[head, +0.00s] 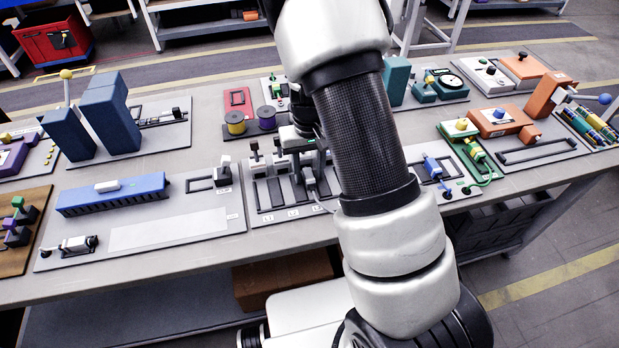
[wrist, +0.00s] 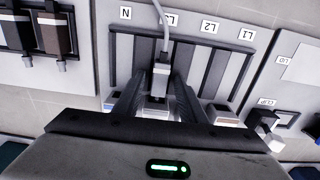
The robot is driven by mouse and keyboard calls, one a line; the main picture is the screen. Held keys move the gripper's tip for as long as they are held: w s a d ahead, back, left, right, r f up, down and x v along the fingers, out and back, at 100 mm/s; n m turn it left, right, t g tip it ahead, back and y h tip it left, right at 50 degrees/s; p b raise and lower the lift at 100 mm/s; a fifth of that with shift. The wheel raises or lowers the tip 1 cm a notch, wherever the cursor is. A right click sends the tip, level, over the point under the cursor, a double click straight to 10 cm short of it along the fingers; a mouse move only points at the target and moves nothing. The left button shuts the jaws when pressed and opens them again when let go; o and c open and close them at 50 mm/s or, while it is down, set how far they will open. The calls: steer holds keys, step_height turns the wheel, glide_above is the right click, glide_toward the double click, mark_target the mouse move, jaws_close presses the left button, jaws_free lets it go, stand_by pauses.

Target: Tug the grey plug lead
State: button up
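The grey plug (wrist: 161,76) stands in the slotted panel near the L3 mark in the wrist view. Its grey lead (wrist: 164,32) rises from it and curves out at the top of the picture. In the head view the plug (head: 309,180) shows just below my gripper (head: 305,150), which is partly hidden by my arm. In the wrist view my gripper (wrist: 159,90) has one finger on each side of the plug. A narrow gap seems to show beside the plug, so the fingers look open around it rather than closed on it.
A clip block (head: 223,172) stands further left, beside a long blue rail (head: 112,195). Yellow and purple spools (head: 235,123) sit behind. A blue connector (head: 432,166) is on the right.

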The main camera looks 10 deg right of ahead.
mark_target(309, 175)
steer(key=shift+r+p, duration=2.4)
steer(key=shift+r, duration=1.05)
steer(key=shift+r, duration=0.15)
steer(key=s+r+t+p, duration=0.1)
steer(key=s+r, duration=0.3)
steer(key=r, duration=0.5)
steer(key=s+a+r+t+y+p, duration=0.15)
steer(key=s+r, duration=0.25)
steer(key=r, duration=0.5)
steer(key=s+r+t+p, duration=0.15)
steer(key=s+r, duration=0.25)
steer(key=r, duration=0.6)
steer(key=s+d+r+t+h+p, duration=0.1)
steer(key=s+r, duration=0.4)
steer(key=s, duration=0.3)
steer(key=shift+d, duration=0.2)
steer(key=shift+h, duration=0.25)
